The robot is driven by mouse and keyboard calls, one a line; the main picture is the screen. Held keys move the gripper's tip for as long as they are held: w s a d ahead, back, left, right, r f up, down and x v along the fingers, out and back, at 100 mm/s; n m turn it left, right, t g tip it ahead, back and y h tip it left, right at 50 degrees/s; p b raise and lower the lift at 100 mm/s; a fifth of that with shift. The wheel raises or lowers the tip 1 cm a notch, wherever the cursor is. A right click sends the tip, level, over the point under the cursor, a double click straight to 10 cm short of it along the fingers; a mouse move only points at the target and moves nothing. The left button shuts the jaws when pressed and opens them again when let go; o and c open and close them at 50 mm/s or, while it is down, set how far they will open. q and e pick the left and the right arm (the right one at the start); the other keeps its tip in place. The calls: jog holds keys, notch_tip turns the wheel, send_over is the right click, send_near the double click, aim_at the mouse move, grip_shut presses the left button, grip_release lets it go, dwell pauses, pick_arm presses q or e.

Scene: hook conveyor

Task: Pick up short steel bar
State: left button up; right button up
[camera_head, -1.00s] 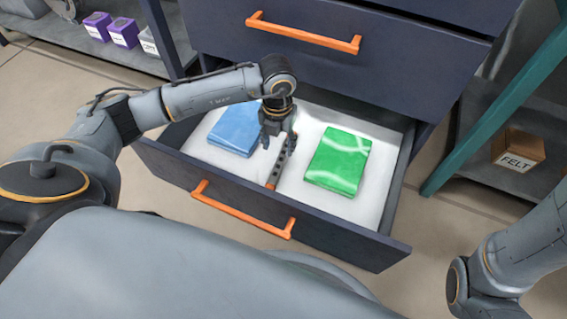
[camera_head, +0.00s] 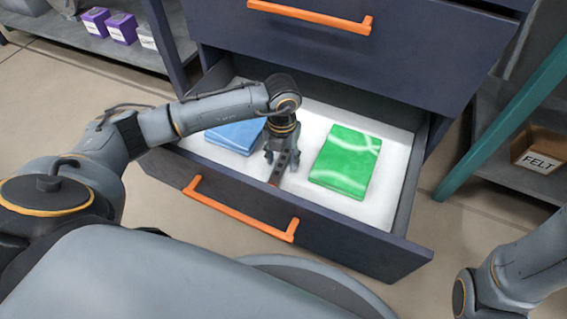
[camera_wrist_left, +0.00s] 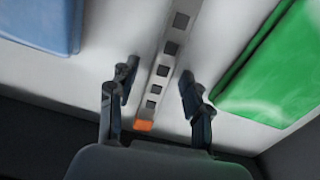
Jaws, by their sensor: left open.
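The short steel bar (camera_wrist_left: 164,72) lies on the white floor of the open drawer. It is grey with several square holes and an orange end, and it runs between the fingers of my left gripper (camera_wrist_left: 155,92) in the left wrist view. In the head view, my left gripper (camera_head: 282,160) points down into the drawer over the bar (camera_head: 277,175), hiding much of it. The gripper is open, with a finger on each side of the bar and a gap to each. My right gripper is out of frame; only part of that arm shows at the lower right.
A blue packet (camera_head: 236,136) lies left of the bar and a green packet (camera_head: 346,161) lies right of it. The drawer front (camera_head: 345,248) with its orange handle (camera_head: 238,212) stands nearest me. A box marked FELT (camera_head: 540,152) sits on a shelf at the right.

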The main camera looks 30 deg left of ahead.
pick_arm(q)
jog(key=shift+r, duration=0.1)
grip_shut()
